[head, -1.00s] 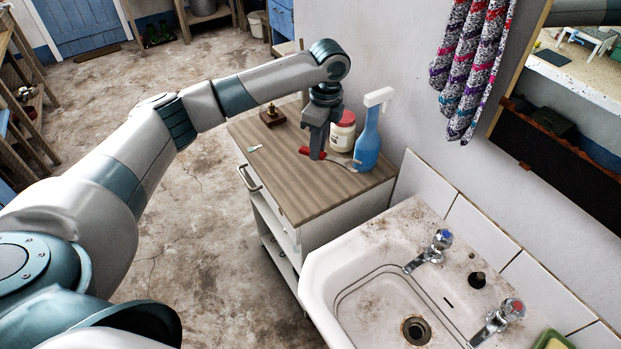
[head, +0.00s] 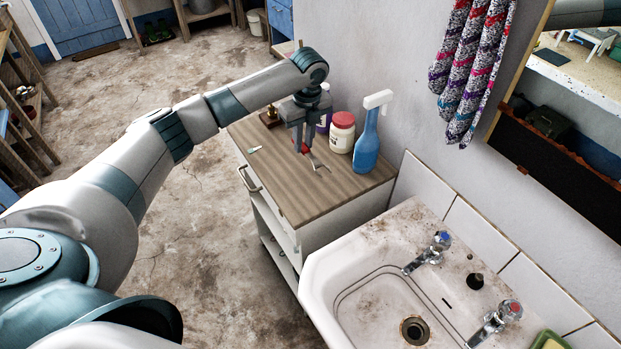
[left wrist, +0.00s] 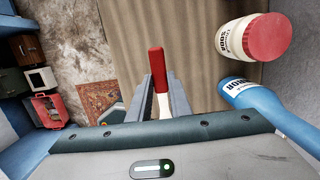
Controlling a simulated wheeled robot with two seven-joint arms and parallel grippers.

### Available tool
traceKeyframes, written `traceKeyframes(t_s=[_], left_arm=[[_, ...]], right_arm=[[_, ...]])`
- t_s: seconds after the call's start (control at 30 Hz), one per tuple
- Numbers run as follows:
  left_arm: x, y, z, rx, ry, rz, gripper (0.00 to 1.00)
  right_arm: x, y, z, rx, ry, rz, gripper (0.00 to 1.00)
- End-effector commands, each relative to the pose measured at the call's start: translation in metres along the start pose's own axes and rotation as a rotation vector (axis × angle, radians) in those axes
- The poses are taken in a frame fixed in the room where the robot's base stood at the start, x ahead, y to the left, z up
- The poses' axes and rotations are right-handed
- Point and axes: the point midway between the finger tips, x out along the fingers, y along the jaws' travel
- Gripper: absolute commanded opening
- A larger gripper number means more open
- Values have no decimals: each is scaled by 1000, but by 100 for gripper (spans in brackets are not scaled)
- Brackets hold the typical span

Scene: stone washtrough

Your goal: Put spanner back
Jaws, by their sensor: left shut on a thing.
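A tool with a red handle and a thin metal end (head: 317,162), which I take to be the spanner, is between the fingers of my left gripper (head: 302,146). The gripper is shut on it over the wooden top of the cabinet (head: 295,192). The metal end sticks out to the lower right; I cannot tell whether it touches the top. In the left wrist view the red handle (left wrist: 157,62) shows beyond the fingers of the gripper (left wrist: 158,85). My right gripper is not in view.
A red-lidded jar (head: 342,133) and a blue spray bottle (head: 367,145) stand right of the gripper. A purple container (head: 325,122) is partly hidden behind it. A small brown object (head: 270,118) and a small green-and-white item (head: 255,149) lie left. The top's front is clear. A sink (head: 385,285) is nearby.

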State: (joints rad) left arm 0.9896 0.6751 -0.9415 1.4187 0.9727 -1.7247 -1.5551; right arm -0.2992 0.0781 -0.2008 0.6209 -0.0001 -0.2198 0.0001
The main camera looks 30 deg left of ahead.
Motion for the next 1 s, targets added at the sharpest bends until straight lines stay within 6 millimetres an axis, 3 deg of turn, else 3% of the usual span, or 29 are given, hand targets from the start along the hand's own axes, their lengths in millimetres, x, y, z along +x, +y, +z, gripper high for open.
traceKeyframes(t_s=[0.5,1.0], left_arm=[[58,0,-7,-1,0,2,0],[72,0,-10,0,1,3,0]], right_arm=[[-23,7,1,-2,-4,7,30],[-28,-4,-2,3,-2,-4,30]])
